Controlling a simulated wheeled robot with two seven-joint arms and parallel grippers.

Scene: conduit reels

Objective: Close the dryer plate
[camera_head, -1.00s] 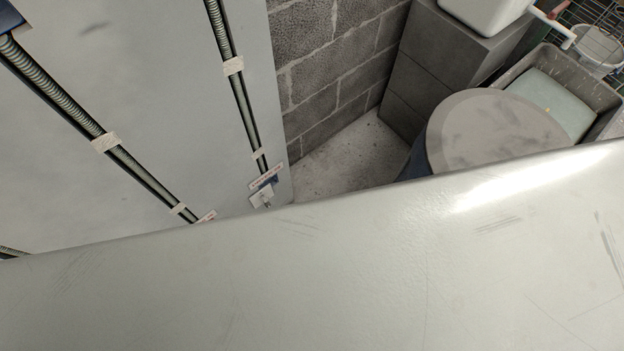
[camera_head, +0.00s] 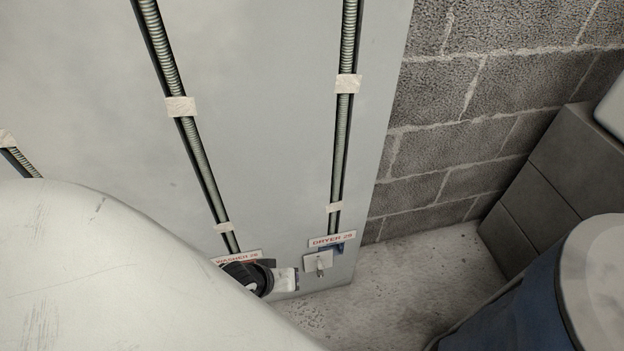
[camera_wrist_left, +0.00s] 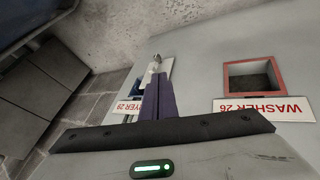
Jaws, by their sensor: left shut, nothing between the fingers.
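The dryer plate (camera_head: 318,263), small and pale with a metal piece on its face, sits low on the grey panel under the DRYER 28 label (camera_head: 332,240). A blue box (camera_head: 338,249) shows past its upper right, so the plate does not fully cover it. In the left wrist view the plate (camera_wrist_left: 166,67) is partly hidden behind my left gripper (camera_wrist_left: 157,82), whose purple fingers are together and empty, pointing towards it. Contact cannot be told. In the head view my arm hides much of the lower left. My right gripper is not in view.
A red-framed washer opening (camera_wrist_left: 253,80) is beside the dryer fitting, with its WASHER 26 label (camera_wrist_left: 262,108). Conduits (camera_head: 342,130) run down the panel (camera_head: 280,100). A blue barrel (camera_head: 515,310) stands at the lower right. Bare floor (camera_head: 410,275) lies between panel and barrel.

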